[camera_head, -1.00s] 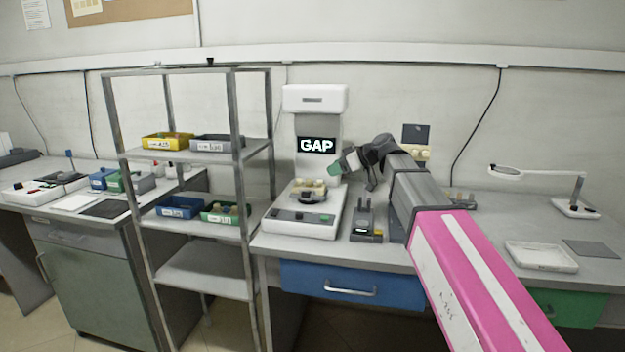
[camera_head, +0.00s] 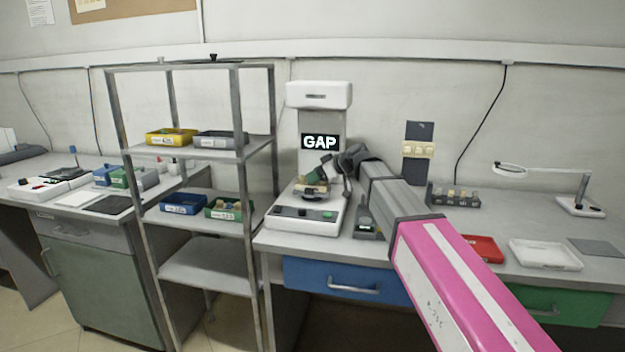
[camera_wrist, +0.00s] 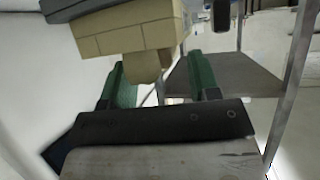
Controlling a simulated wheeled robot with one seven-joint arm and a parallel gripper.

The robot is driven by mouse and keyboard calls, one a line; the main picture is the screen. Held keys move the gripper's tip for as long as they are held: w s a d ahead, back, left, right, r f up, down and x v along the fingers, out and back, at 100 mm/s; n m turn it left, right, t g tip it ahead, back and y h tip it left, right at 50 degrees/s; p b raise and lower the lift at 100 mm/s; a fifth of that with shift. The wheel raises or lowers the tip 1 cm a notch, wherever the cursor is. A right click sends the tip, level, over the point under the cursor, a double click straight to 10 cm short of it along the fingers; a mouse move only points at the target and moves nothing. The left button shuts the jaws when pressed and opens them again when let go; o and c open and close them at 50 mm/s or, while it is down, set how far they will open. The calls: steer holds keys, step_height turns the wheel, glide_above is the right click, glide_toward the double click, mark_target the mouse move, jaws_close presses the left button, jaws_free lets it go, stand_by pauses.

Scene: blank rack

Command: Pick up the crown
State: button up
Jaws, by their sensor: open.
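A tan, blocky model (camera_wrist: 130,38) fills the top of the wrist view, and a rounded tan piece (camera_wrist: 148,66) juts from it between my fingers; I take this piece to be the crown but cannot be sure. My gripper (camera_wrist: 160,76) is open, with its two green fingers on either side of the rounded piece. I cannot tell whether either finger touches it. In the head view my gripper (camera_head: 317,176) is over the white scanner's platform, just above the small model (camera_head: 309,192), and partly hides it.
A grey metal rack (camera_head: 203,156) with coloured bins stands left. A small grey device (camera_head: 367,225) sits under my arm. A red tray (camera_head: 484,248) and white tray (camera_head: 545,254) lie to the right.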

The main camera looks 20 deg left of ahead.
steer(key=shift+a+f, duration=0.15)
steer(key=shift+a, duration=0.1)
steer(key=c, duration=1)
steer(key=shift+c, duration=0.2)
